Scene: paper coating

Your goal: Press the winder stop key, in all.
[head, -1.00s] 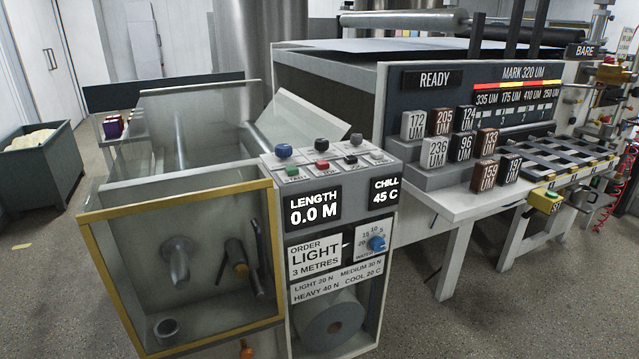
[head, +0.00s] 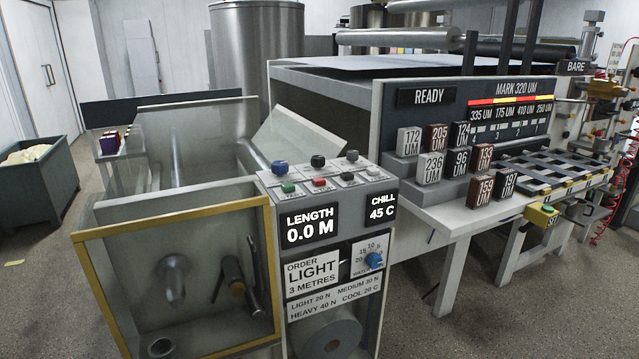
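The winder's control panel (head: 333,198) stands in the middle of the head view. A red key (head: 319,182) sits on its sloped top, between a green key (head: 289,187) and a black key (head: 346,176). The small labels below the keys are too blurred to read surely. The displays read LENGTH 0.0 M (head: 310,228) and CHILL 45 C. Neither of my grippers is in view.
A yellow-framed clear guard (head: 172,217) stands left of the panel. At right, a table (head: 455,219) holds several marked blocks under a READY board (head: 427,96). A grey bin (head: 40,195) stands far left. Open floor lies in front of the table.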

